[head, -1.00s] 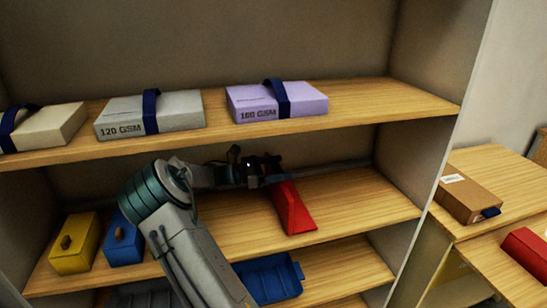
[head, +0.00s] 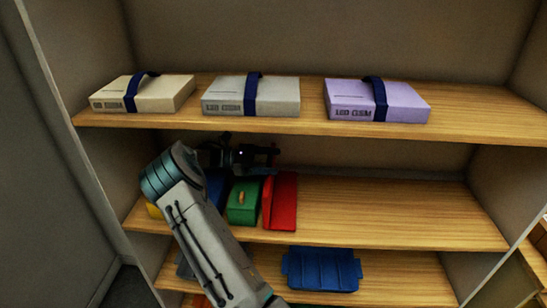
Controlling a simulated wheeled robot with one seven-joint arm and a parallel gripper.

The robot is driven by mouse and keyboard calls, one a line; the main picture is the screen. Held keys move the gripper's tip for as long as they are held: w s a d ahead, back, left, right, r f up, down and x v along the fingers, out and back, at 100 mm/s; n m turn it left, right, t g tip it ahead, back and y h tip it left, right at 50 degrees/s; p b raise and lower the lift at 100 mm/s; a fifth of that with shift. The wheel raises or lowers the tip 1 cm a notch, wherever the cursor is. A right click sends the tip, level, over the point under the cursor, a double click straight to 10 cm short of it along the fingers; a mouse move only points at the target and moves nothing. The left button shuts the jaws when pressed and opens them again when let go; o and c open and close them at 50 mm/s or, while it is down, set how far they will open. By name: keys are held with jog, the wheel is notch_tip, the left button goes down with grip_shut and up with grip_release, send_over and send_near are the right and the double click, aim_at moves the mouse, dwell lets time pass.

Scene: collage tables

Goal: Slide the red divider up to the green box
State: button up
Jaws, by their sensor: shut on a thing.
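The red divider (head: 284,205) stands upright on the middle shelf. Its left side is right beside the green box (head: 242,203), with at most a narrow gap; I cannot tell if they touch. The green box has a small orange knob on its front. My gripper (head: 272,160) is at the top rear of the divider and is shut on it; its fingertips are small and partly dark in the head view. My arm hides part of the boxes to the left.
The middle shelf (head: 400,215) is clear to the right. Strapped paper packs (head: 250,97) lie on the shelf above. A blue tray (head: 321,269) is below.

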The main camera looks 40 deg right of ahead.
jog(key=shift+w+a, duration=0.3)
jog(key=shift+a, duration=0.05)
jog(key=shift+w+a, duration=0.1)
jog(key=o, duration=1.3)
jog(key=shift+a, duration=0.15)
jog(key=b+v, duration=0.2)
jog(key=v, duration=1.2)
jog(key=shift+b, duration=0.35)
